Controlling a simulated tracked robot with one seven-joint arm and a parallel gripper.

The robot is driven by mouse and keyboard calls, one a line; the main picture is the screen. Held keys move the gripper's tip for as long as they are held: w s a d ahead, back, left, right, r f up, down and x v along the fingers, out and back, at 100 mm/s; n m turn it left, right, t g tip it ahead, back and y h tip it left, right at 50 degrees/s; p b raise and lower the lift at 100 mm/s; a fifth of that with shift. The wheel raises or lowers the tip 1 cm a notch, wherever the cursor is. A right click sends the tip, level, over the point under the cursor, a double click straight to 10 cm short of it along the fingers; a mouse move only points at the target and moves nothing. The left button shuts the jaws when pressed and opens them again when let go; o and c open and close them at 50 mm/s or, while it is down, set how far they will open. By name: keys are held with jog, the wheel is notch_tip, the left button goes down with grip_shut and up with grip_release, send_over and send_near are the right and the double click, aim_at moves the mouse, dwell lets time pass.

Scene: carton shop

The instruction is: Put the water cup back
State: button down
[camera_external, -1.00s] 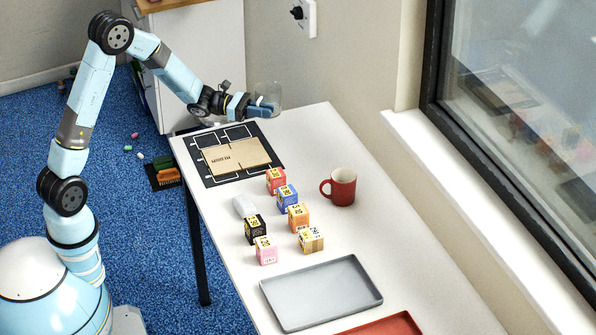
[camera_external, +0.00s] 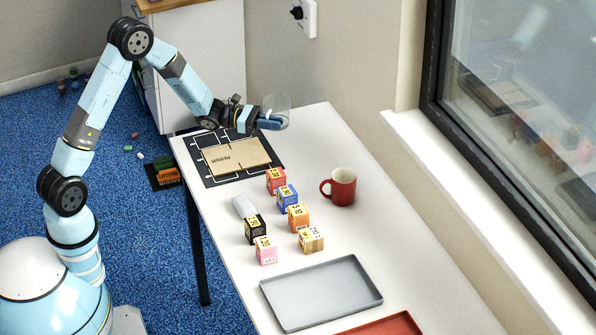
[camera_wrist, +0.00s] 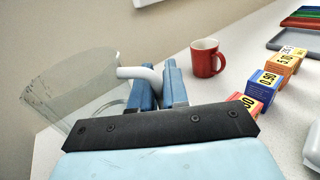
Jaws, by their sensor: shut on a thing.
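The water cup is a clear, see-through cup (camera_external: 279,103) above the far end of the white table. In the wrist view the clear cup (camera_wrist: 75,92) lies to the left of the fingers, with a pale curved piece like a handle (camera_wrist: 140,73) reaching between them. My gripper (camera_external: 270,120) is shut on the cup, apparently at this handle. It also shows in the wrist view (camera_wrist: 160,88). The cup is seen tilted in the wrist view and looks roughly upright in the outside view. I cannot tell whether its base touches the table.
A black mat (camera_external: 201,169) with a flat brown carton (camera_external: 237,156) lies in front of my gripper. A red mug (camera_external: 342,187), several numbered boxes (camera_external: 298,216) and a pale rounded object (camera_external: 243,206) stand mid-table. A grey tray (camera_external: 320,293) and a red tray (camera_external: 390,325) lie nearer.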

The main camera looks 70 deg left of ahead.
jog(key=shift+w+a+f, duration=0.1)
jog(key=shift+w+f, duration=1.25)
jog(key=shift+w, duration=0.3)
jog(key=shift+w+a+f, duration=0.15)
jog(key=shift+w+f, duration=1.2)
jog(key=shift+w, duration=0.3)
jog(key=shift+w+a+f, duration=0.1)
jog(key=shift+w+f, duration=1.25)
jog(key=shift+w, duration=0.3)
jog(key=shift+w+f, duration=0.1)
jog(key=shift+f, duration=1.45)
jog(key=c, duration=1.1)
grip_release()
jog(key=shift+f, duration=0.1)
